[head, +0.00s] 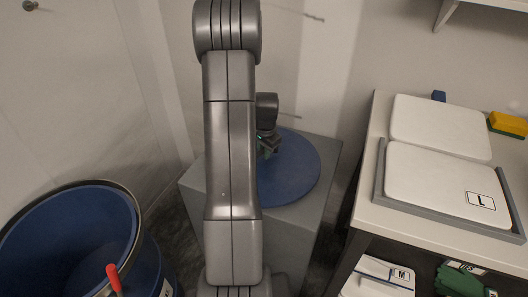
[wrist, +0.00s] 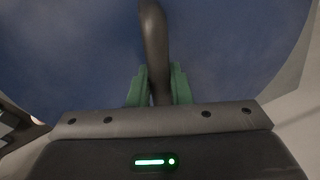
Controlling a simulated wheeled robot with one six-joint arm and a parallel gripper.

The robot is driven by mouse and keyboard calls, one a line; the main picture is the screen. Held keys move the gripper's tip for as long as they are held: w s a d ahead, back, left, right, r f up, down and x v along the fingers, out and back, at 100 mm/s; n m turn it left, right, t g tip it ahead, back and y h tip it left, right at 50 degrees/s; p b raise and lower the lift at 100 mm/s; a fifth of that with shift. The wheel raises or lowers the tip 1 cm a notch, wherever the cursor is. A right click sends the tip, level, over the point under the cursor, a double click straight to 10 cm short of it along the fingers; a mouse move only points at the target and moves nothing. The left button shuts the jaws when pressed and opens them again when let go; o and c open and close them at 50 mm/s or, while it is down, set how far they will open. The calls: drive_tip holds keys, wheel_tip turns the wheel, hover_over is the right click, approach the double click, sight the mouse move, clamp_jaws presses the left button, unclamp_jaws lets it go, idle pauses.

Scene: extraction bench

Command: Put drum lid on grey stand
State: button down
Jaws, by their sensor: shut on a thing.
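The drum lid (head: 297,170) is a round blue disc over the top of the grey stand (head: 311,221), partly hidden behind my arm in the head view. The lid also fills most of the wrist view (wrist: 235,50), with a dark bar handle (wrist: 153,45) on it. My gripper (wrist: 159,88) has its green fingers shut on that handle. In the head view, my gripper (head: 268,143) is at the lid's upper left part. The lid looks flat and lies within or close to the stand's top edges. I cannot tell whether it touches the stand.
An open blue drum (head: 68,240) stands at lower left, with a red-handled thing (head: 114,278) at its rim. A white bench (head: 365,200) at right holds white panels (head: 440,180), a grey tray (head: 377,188) and a yellow-green sponge (head: 508,124). Walls stand close behind the stand.

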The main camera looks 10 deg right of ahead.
sight(265, 164)
drive_tip(key=c, duration=1.3)
unclamp_jaws()
drive_tip(key=shift+f, duration=0.15)
drive_tip(key=shift+c, duration=0.2)
wheel_tip(265, 164, up, 12)
drive_tip(key=s+p, duration=0.2)
